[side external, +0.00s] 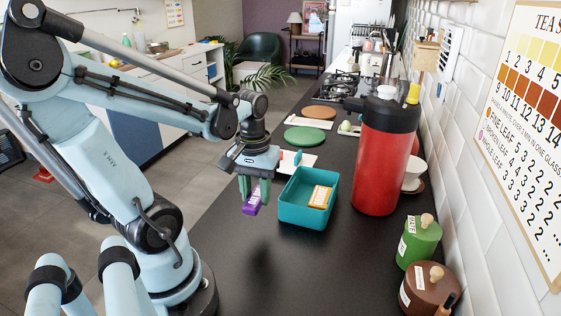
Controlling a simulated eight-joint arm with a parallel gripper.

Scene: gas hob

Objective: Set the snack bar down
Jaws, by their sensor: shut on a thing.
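My gripper (254,192) has green fingers pointing down and is shut on a purple snack bar (252,205). The bar hangs tilted above the dark counter (228,235), just left of a teal bin (305,218). Part of the bar is hidden by the fingers. An orange and white packet (320,197) lies inside the bin, toward its right side.
A tall red dispenser (378,165) stands right of the bin, with a white cup (413,176) behind it. Green (418,240) and brown (428,288) canisters stand front right. Round boards (305,136) and a gas hob (338,88) lie farther back. The front counter is clear.

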